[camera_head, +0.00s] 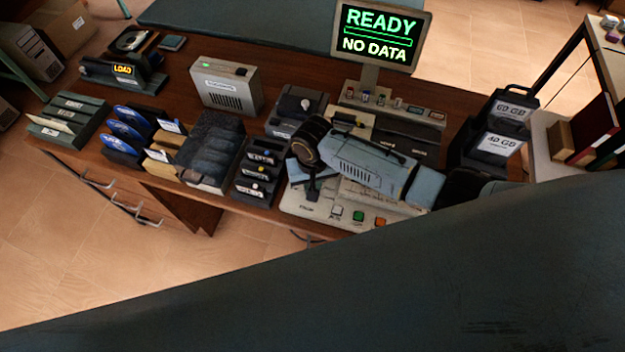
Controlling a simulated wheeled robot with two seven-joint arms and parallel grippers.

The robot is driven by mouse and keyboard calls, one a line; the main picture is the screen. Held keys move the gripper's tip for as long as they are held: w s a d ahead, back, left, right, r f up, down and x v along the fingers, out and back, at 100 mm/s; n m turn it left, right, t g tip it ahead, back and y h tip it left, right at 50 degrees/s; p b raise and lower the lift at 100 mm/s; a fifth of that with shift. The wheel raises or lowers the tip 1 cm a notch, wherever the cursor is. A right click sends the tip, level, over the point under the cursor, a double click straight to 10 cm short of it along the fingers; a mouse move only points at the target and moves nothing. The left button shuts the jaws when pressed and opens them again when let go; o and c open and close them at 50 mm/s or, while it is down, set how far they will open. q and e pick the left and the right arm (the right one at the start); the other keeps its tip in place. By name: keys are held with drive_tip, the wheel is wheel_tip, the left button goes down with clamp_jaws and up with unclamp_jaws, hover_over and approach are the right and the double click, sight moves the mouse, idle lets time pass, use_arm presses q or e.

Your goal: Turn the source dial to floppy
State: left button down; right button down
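A pale console (292,201) stands on the wooden desk, with white, green and red buttons along its front. A grey-blue arm comes in from the right and lies over the console. Its gripper (312,188), my right one, is low over the console's left part, pointing down. A dark piece shows between or just below its fingers; I cannot tell whether it is a finger or a dial. The source dial is not clearly visible, and its setting cannot be read. My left gripper is not in view.
A monitor (379,37) reads "READY" and "NO DATA". Left of the console are a dark rack (258,172), blue disks (124,131) and a beige box (226,87). Dark cartridges (497,143) marked in GB stand at right. A large dark surface covers the lower right.

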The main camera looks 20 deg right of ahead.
drive_tip(key=n+p, duration=0.1)
drive_tip(key=n, duration=0.2)
drive_tip(key=shift+r+p, duration=0.1)
drive_tip(key=shift+p, duration=0.2)
drive_tip(key=shift+n+p, duration=0.45)
drive_tip(key=shift+n, duration=0.85)
drive_tip(key=c, duration=1.4)
unclamp_jaws()
drive_tip(key=shift+c, duration=0.2)
wheel_tip(320, 180, up, 13)
drive_tip(key=p, duration=0.1)
drive_tip(key=shift+s, duration=0.1)
